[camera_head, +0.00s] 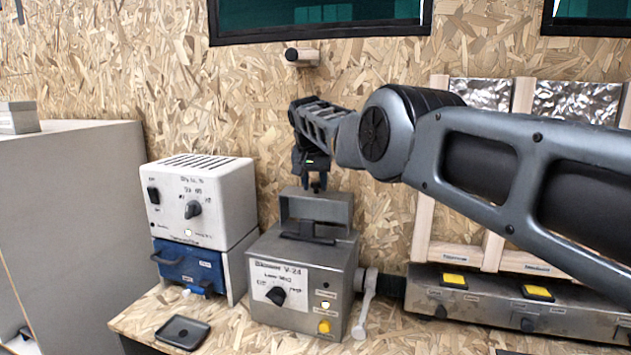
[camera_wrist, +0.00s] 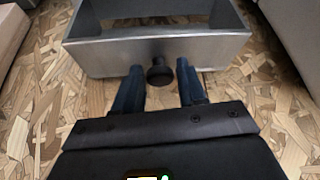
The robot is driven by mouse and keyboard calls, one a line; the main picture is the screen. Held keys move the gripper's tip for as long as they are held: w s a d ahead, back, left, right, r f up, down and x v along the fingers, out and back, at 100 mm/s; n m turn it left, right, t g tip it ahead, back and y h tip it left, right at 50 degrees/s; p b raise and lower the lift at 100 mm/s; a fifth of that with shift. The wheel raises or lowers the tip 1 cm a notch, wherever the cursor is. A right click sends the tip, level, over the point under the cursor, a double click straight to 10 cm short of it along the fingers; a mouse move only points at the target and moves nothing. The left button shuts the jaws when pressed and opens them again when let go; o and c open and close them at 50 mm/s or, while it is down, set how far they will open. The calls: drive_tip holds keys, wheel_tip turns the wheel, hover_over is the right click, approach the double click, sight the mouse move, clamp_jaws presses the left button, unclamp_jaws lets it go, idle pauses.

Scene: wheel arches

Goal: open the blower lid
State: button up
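The blower is a grey metal box (camera_head: 300,282) with a dial, a small light and a yellow button on its front. On its top stands a raised metal frame (camera_head: 318,207), seemingly the lid part; I cannot tell whether it is open. In the wrist view this frame (camera_wrist: 210,52) has a black round knob (camera_wrist: 159,73) on its near wall. My gripper (camera_head: 316,184) points down behind the frame in the head view. In the wrist view my gripper (camera_wrist: 160,80) is open, with its fingers on either side of the knob; contact is unclear.
A white instrument box (camera_head: 200,205) on a blue unit (camera_head: 188,265) stands left of the blower. A lever (camera_head: 366,303) sticks out at its right side. A black tray (camera_head: 182,332) lies in front. A metal panel with yellow buttons (camera_head: 455,281) is at right.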

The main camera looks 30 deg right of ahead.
drive_tip(key=o, duration=0.3)
drive_tip(key=shift+r, duration=0.1)
drive_tip(key=b, duration=0.3)
drive_tip(key=b+v, duration=0.2)
drive_tip(key=b, duration=0.5)
drive_tip(key=shift+s+b, duration=0.1)
drive_tip(key=shift+b, duration=0.25)
drive_tip(key=shift+b+v, duration=1.8)
drive_tip(key=shift+v, duration=1.05)
